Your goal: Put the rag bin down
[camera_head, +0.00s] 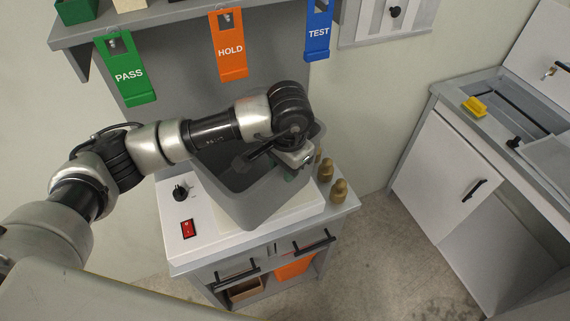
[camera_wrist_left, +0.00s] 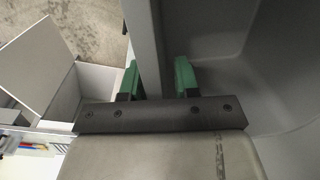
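The rag bin (camera_head: 255,204) is a deep grey open-topped tub, upright over the white top of a bench unit (camera_head: 208,247). I cannot tell whether its base touches that top or hangs just above it. My left gripper (camera_head: 291,174) is at the bin's right-hand wall. My left arm hides much of the bin's opening. My right gripper is not in view.
Brass-coloured weights (camera_head: 339,190) stand right of the bin, close to it. A black knob (camera_head: 180,192) and a red switch (camera_head: 187,229) are at the left. PASS, HOLD and TEST tags hang from the shelf (camera_head: 180,22) above. A sink counter (camera_head: 500,115) stands apart at right.

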